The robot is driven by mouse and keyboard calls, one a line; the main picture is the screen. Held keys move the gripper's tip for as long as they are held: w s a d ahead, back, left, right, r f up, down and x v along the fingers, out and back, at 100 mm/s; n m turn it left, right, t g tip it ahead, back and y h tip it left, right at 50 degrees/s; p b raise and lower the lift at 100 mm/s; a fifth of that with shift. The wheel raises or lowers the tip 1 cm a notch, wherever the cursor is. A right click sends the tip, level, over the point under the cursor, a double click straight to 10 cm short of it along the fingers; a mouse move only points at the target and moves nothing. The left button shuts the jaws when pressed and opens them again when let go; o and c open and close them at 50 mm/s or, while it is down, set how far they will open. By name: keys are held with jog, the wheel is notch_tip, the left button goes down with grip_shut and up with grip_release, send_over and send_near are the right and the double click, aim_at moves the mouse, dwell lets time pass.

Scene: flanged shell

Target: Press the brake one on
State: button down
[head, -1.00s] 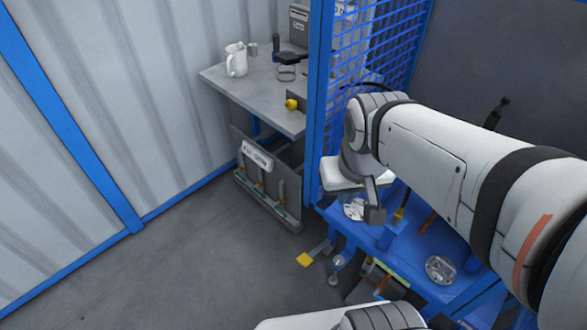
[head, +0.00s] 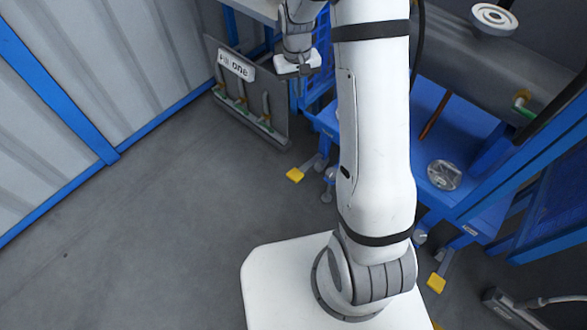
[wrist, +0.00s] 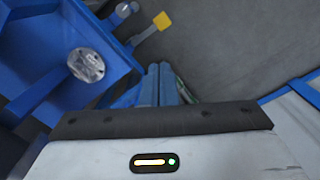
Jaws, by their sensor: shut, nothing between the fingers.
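A yellow brake pedal (head: 295,174) sticks out low over the floor from the near left corner of the blue frame. It also shows in the wrist view (wrist: 162,20), near the top. A second yellow pedal (head: 436,283) is at lower right in the head view. I see no number on either pedal, so I cannot tell which is brake one. My gripper (head: 304,71) is shut and empty, above and beyond the near left pedal in the picture, apart from it.
A grey panel (head: 270,131) with a sign (head: 236,65) ending in "one" and several upright handles stands at the left. The grey floor (head: 170,220) is open in front. A corrugated wall (head: 70,60) bounds the left.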

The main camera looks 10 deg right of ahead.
jog(key=w+f+g+b, duration=0.1)
jog(key=w+f+b, duration=0.1)
jog(key=f, duration=0.8)
jog(key=w+f+b, duration=0.2)
jog(key=f+b, duration=0.1)
jog(key=f, duration=0.6)
jog(key=g+b, duration=0.1)
jog(key=b, duration=0.4)
send_near(295, 174)
jog(key=shift+w+r, duration=0.2)
jog(key=shift+r, duration=0.05)
jog(key=shift+d+f, duration=0.1)
jog(key=shift+b+x, duration=1.3)
jog(key=shift+x, duration=2.15)
jog(key=shift+s, duration=0.1)
